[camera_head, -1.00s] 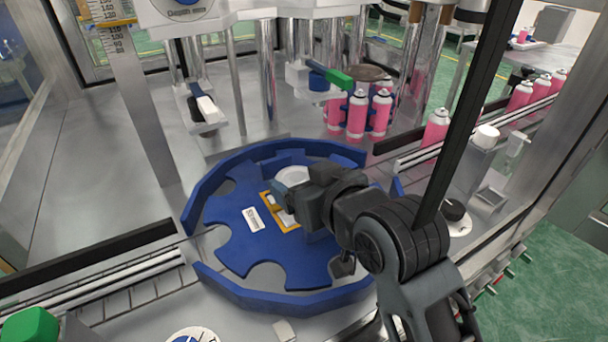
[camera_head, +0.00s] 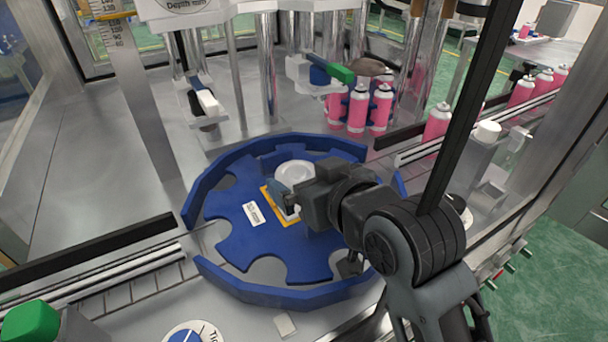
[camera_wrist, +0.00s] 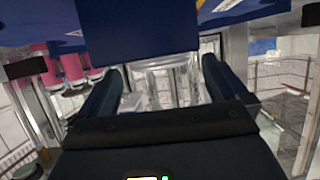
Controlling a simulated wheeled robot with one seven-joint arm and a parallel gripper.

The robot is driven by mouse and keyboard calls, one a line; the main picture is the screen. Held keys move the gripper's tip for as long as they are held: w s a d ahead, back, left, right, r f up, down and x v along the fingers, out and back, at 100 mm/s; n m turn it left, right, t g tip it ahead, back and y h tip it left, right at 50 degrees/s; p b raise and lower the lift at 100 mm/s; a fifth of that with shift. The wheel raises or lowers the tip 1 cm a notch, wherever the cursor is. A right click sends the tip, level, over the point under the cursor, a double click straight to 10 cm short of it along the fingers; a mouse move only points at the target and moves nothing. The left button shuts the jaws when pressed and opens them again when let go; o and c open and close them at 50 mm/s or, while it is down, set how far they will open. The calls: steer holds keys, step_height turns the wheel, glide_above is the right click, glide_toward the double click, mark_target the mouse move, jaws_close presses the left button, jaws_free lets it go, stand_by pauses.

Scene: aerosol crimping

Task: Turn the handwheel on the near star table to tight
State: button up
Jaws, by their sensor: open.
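The near star table (camera_head: 238,240) is a blue notched disc inside a raised blue guide ring. A white round part (camera_head: 296,167), which looks like the handwheel, stands at its middle, partly hidden by my gripper. My gripper (camera_head: 284,202) reaches in from the right, low over the disc, just in front of the white part. In the wrist view my gripper (camera_wrist: 162,85) has its two dark fingers spread apart. A blue block (camera_wrist: 135,32) fills the upper middle there; I cannot tell whether it lies between the fingers or beyond them.
Pink cans (camera_head: 357,110) stand behind the table, and more line the conveyor (camera_head: 415,152) at right. A dark frame post (camera_head: 465,110) crosses close to my arm. A green-tipped clamp (camera_head: 340,73) hangs above. The grey deck at left (camera_head: 90,170) is clear.

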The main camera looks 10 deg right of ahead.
steer(key=shift+v, duration=3.15)
